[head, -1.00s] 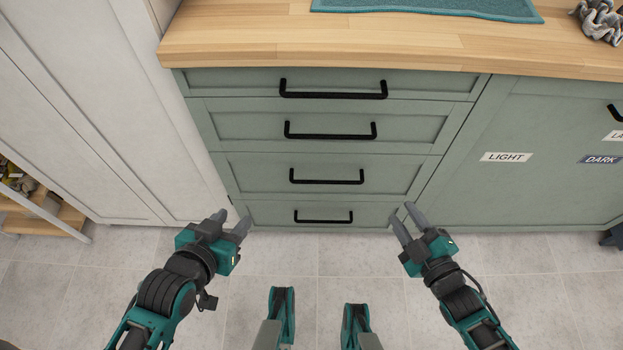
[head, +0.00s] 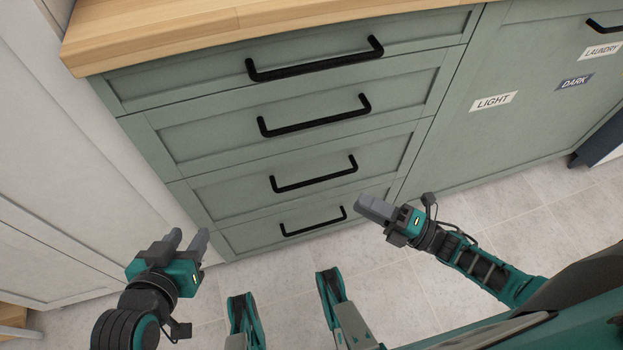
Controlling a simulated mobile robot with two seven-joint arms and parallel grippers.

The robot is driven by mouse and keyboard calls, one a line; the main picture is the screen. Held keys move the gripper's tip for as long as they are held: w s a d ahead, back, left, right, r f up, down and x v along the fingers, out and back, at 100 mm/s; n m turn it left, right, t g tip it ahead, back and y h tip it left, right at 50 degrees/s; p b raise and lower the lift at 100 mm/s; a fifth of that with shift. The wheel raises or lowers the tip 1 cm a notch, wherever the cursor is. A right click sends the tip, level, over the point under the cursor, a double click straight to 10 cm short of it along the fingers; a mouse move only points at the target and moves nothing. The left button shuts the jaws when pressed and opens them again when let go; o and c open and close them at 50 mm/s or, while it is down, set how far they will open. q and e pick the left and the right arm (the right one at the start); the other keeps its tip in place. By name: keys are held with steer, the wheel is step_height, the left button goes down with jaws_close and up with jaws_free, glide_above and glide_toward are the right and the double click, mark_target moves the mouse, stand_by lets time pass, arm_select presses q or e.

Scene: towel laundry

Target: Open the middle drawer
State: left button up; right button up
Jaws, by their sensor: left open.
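The green drawer unit has several stacked drawers, all shut, each with a black bar handle. Between the top and bottom drawers are two middle ones: the upper has a handle (head: 315,123) and the lower has a handle (head: 315,182). My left gripper (head: 189,236) is open and empty, low at the left, in front of the unit's lower left corner. My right gripper (head: 372,207) is at the lower right, overlapping the bottom drawer's right end in the picture. Its fingers are seen nearly edge-on, so their gap is hidden. Neither gripper appears to be on a handle.
A wooden worktop (head: 240,25) overhangs the drawers. A white cabinet (head: 75,150) stands at the left. At the right is a green door panel with LIGHT (head: 493,102), DARK (head: 574,82) and LAUNDRY labels. Tiled floor (head: 285,278) is clear in front.

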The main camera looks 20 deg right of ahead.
mark_target(318, 180)
steer(key=x, duration=1.2)
steer(key=shift+c, duration=0.4)
jaws_close()
